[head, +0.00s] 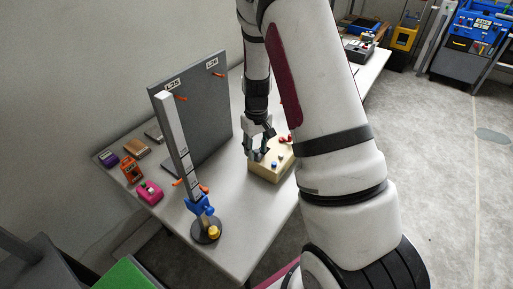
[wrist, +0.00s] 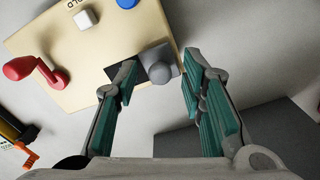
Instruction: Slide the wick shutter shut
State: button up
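A beige box (head: 266,174) stands on the table below my gripper, and it fills the upper left of the wrist view (wrist: 75,55). On its edge is a grey rounded knob (wrist: 160,62) beside a dark square patch (wrist: 127,74), which may be the wick shutter and its opening; I cannot tell how far it is shut. My gripper (wrist: 161,70) is open, with its fingertips on either side of the knob. Small gaps seem to remain, but contact is unclear. In the head view my gripper (head: 258,153) is over the box's left part, and the knob is hidden.
The box also carries a red lever (wrist: 35,70), a white block (wrist: 86,19) and a blue button (head: 274,165). A tall post on a round base (head: 205,231) and a grey upright panel (head: 208,115) stand to the left. A pink item (head: 150,191) sits farther left.

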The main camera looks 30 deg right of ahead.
grip_shut()
jog(key=shift+w+d+b, duration=0.3)
jog(key=shift+d, duration=0.35)
jog(key=shift+w+d+b, duration=0.25)
jog(key=shift+w+d, duration=0.05)
jog(key=shift+d, duration=0.35)
jog(key=shift+w+d+b, duration=0.3)
jog(key=shift+d, duration=0.35)
grip_release()
jog(key=shift+r, duration=0.1)
